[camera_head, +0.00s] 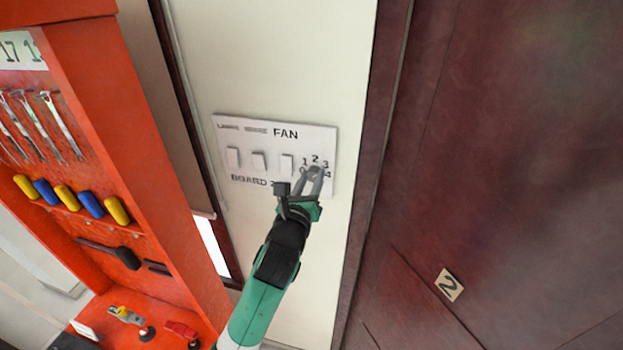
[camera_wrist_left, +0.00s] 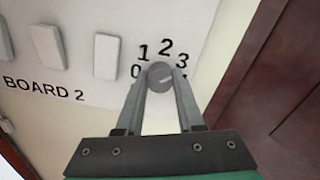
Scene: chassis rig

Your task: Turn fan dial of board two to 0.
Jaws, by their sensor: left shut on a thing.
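The white switch panel (camera_head: 222,124) is mounted on the cream wall and reads FAN and BOARD. In the left wrist view its label reads BOARD 2. The grey round fan dial (camera_wrist_left: 160,74) sits at the panel's right end, with 0, 1, 2 and 3 visible around it; 4 shows in the head view. A light mark on the dial's face points to the right, toward the side of the 3. My left gripper (camera_head: 315,173) is shut on the dial, one finger on each side. My right gripper is in neither view.
Several white rocker switches (camera_head: 259,161) are left of the dial. An orange tool rack (camera_head: 125,120) with hanging tools stands at the left. A dark red door (camera_head: 500,150) with a tag marked 2 (camera_head: 449,285) is at the right.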

